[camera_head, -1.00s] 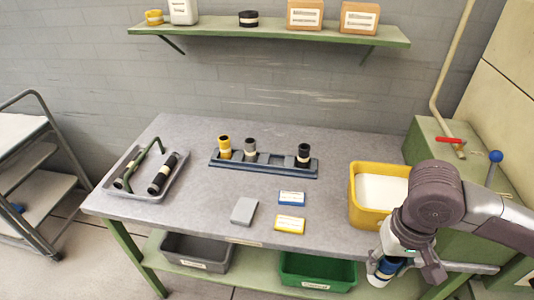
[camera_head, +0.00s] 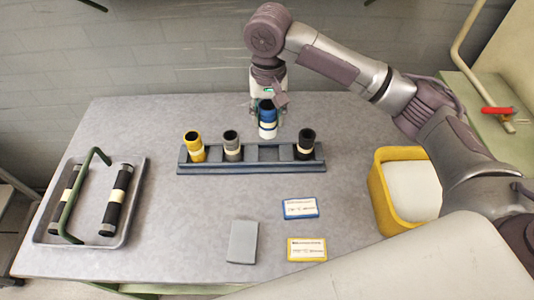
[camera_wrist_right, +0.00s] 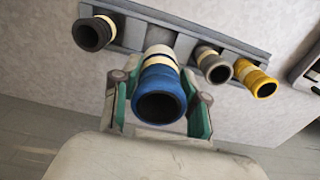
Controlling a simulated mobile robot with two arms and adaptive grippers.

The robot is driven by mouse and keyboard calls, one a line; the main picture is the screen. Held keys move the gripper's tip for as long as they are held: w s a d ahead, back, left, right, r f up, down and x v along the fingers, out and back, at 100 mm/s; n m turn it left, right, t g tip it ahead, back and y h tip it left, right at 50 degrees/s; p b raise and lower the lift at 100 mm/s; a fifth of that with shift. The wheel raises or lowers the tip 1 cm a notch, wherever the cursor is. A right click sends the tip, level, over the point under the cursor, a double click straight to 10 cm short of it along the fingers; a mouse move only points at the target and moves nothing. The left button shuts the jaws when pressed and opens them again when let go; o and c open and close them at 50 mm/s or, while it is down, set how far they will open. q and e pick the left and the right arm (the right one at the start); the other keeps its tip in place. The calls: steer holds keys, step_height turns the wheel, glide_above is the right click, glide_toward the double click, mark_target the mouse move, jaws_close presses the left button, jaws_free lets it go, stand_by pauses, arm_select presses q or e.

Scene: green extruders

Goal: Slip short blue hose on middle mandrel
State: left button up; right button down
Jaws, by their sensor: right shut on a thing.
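The short blue hose (camera_head: 267,107), with a pale band, is in my right gripper (camera_head: 268,118), between its green-lined fingers in the right wrist view (camera_wrist_right: 160,100). The blue hose (camera_wrist_right: 160,76) has its open end facing the wrist camera. In the head view it appears upright at the rack's back edge, between the grey and black hoses. The dark rack (camera_head: 240,171) carries a yellow hose (camera_head: 194,147), a grey hose (camera_head: 231,145) and a black hose (camera_head: 305,143). I cannot make out a bare mandrel; the hose's lower end and its contact with the rack are unclear. My left gripper is not in view.
A metal tray (camera_head: 134,206) with a green handle and two black rollers lies at left. A grey block (camera_head: 242,242), a blue card (camera_head: 301,208) and a yellow card (camera_head: 307,249) lie in front. A yellow bin (camera_head: 378,194) stands at right.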

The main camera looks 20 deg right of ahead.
step_height(320, 180, down, 6)
steer(key=shift+s+d+r+p, duration=0.1)
steer(key=shift+s+p, duration=0.05)
steer(key=shift+p, duration=0.15)
step_height(320, 180, down, 3)
steer(key=shift+f, duration=0.25)
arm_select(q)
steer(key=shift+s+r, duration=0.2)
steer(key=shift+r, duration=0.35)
arm_select(e)
steer(key=c, duration=0.6)
jaws_free()
steer(key=shift+f, duration=0.1)
steer(key=shift+r, duration=0.2)
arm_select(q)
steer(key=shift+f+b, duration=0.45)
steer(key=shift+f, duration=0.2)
arm_select(e)
step_height(320, 180, up, 12)
